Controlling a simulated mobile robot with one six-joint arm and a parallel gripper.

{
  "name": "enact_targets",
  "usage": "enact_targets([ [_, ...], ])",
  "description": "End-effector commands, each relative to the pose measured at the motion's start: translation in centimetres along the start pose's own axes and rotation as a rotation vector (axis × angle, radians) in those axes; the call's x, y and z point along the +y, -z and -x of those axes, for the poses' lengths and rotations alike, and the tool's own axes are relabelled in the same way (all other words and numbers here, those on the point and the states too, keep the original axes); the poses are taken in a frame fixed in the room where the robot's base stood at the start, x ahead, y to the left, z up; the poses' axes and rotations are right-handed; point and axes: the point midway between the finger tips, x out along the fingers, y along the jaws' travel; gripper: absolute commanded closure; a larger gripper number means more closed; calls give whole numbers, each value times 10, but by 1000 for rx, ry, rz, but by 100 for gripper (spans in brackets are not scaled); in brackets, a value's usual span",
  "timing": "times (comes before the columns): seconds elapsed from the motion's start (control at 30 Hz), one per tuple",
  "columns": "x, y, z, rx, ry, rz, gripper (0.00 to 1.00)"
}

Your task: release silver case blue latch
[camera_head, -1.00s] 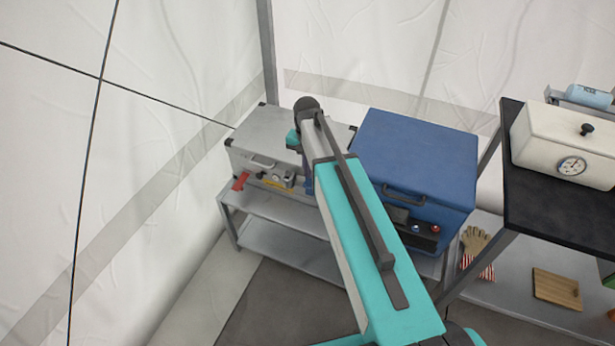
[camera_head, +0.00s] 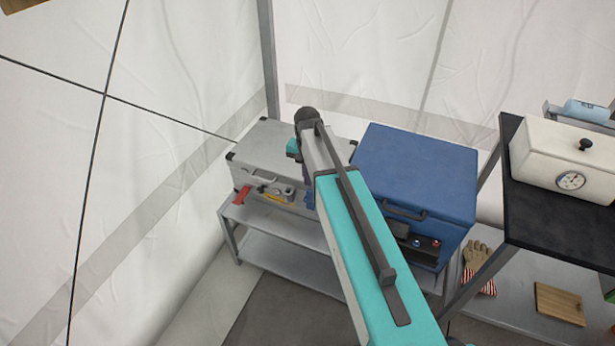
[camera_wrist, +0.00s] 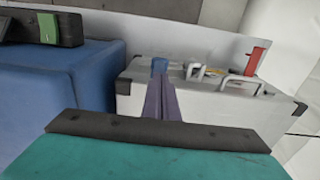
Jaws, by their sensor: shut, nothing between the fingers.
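The silver case (camera_head: 285,150) stands on a grey metal stand, lid down, and shows in the wrist view (camera_wrist: 215,112) at right. In the wrist view a blue latch (camera_wrist: 159,65) is on the case's front edge, near the blue box. My gripper (camera_wrist: 160,80), with purple fingers, is shut and empty. Its tips overlap the lower part of the blue latch in the picture; I cannot tell if they touch it. A red latch (camera_wrist: 256,61) stands out at the case's other end and in the head view (camera_head: 242,195).
A blue box (camera_head: 415,170) stands close beside the case on the right. A black-topped table (camera_head: 560,220) with a cream box (camera_head: 560,160) is farther right. The case's stand (camera_head: 290,230) has a lower shelf. Tent wall is behind and left.

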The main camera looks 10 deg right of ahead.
Motion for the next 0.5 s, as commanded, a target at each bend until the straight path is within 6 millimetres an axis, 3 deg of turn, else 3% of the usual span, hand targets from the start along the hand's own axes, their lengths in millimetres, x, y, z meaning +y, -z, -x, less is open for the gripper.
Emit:
enact_targets([
  [0.5,1,0,-55,-1,-1,-1,100],
])
